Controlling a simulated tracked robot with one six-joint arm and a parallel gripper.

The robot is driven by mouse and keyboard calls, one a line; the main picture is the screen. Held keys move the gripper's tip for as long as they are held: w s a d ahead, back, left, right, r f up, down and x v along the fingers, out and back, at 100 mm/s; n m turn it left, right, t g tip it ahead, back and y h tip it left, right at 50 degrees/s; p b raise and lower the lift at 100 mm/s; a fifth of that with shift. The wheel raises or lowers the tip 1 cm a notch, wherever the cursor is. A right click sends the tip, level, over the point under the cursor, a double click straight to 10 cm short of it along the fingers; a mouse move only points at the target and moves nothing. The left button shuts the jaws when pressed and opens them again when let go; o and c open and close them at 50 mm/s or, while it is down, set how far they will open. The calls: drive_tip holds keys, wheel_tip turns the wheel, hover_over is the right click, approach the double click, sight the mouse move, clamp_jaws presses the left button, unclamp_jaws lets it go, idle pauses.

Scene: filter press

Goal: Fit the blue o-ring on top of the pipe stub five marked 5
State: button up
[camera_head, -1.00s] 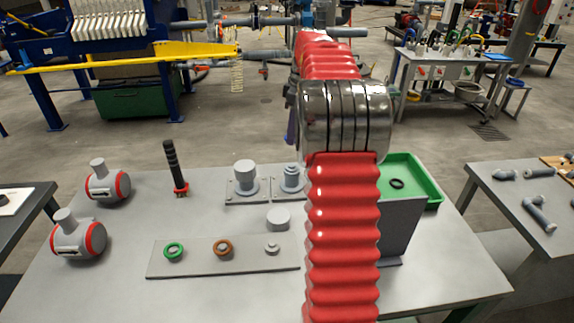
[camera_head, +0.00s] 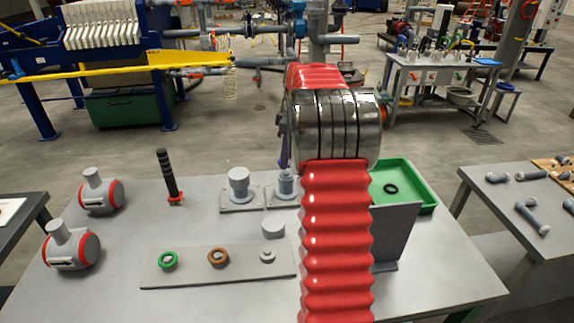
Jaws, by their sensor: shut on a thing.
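Two grey flanged pipe stubs stand at the back of the table: a wide-topped left one (camera_head: 239,186) and a narrower-topped right one (camera_head: 286,188). I cannot read a 5 on either. My gripper (camera_head: 284,152) is mostly hidden behind my red arm. Only a narrow bluish-purple part shows, just above the right stub's top. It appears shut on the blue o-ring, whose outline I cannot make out. I cannot tell whether it touches the stub.
A grey plate (camera_head: 190,279) holds a green ring (camera_head: 168,260), a brown ring (camera_head: 218,257) and a bare small post (camera_head: 267,257). A loose grey cap (camera_head: 273,229) lies behind it. A black ring lies in the green tray (camera_head: 411,178). A black post (camera_head: 168,176) stands left.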

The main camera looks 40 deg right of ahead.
sight(287, 171)
drive_tip(key=shift+f, duration=1.85)
drive_tip(key=shift+f, duration=0.1)
drive_tip(key=o, duration=1.1)
wheel_tip(287, 171, up, 12)
drive_tip(key=s, duration=0.1)
drive_tip(key=shift+s+d, duration=0.25)
drive_tip(key=shift+d, duration=0.15)
